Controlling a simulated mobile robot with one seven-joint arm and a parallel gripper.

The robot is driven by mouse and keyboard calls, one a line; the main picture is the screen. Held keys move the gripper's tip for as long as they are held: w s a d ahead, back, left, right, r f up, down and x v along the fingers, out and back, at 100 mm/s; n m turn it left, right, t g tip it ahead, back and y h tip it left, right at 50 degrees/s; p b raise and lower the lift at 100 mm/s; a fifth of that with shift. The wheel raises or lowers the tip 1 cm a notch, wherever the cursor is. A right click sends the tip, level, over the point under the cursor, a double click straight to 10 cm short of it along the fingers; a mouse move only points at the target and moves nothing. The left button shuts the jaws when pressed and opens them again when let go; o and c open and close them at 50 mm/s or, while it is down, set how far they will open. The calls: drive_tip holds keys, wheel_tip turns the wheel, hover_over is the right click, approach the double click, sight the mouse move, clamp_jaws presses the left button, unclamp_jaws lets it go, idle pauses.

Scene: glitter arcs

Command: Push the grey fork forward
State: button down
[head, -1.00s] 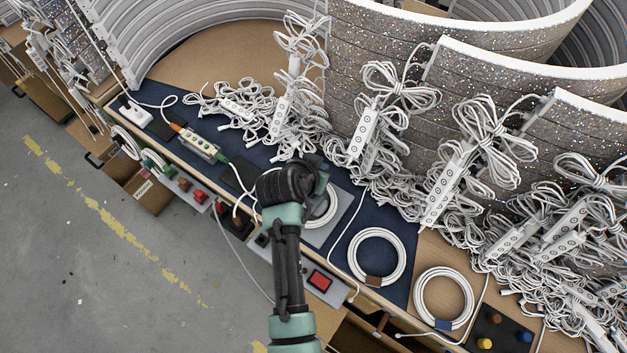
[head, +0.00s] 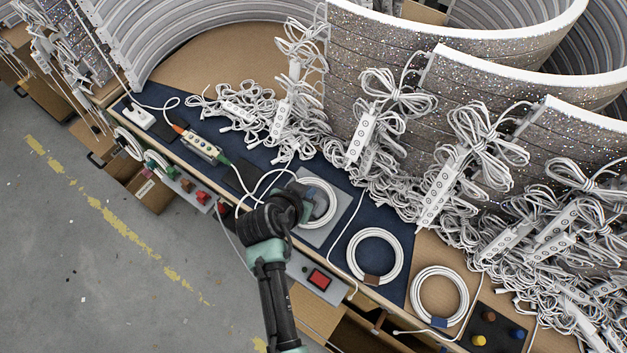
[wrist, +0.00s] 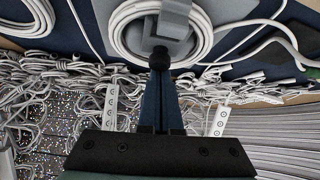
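A grey upright piece (wrist: 174,20), which I take to be the grey fork, stands over a white cable coil (wrist: 128,28) in the wrist view. My gripper (wrist: 159,62) has its fingers together, and its dark tip is at the lower end of this piece. I cannot tell whether it touches. In the head view my gripper (head: 304,204) is low at the left edge of the coil (head: 334,207), which lies on a grey plate (head: 343,203). My wrist hides part of that plate, and the fork is not clear there.
Two more coils (head: 352,250) (head: 415,287) lie to the right. A red button (head: 319,279) is at the bench's front edge. Power strips (head: 361,138) and heaped white cables crowd the back. A loose cable passes left of my gripper.

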drive_tip(key=shift+s+a, duration=0.15)
drive_tip(key=shift+s, duration=0.1)
drive_tip(key=shift+s, duration=0.1)
drive_tip(key=shift+s+a+r, duration=0.1)
drive_tip(key=shift+s+r, duration=0.1)
drive_tip(key=v, duration=1.2)
drive_tip(key=shift+r, duration=0.15)
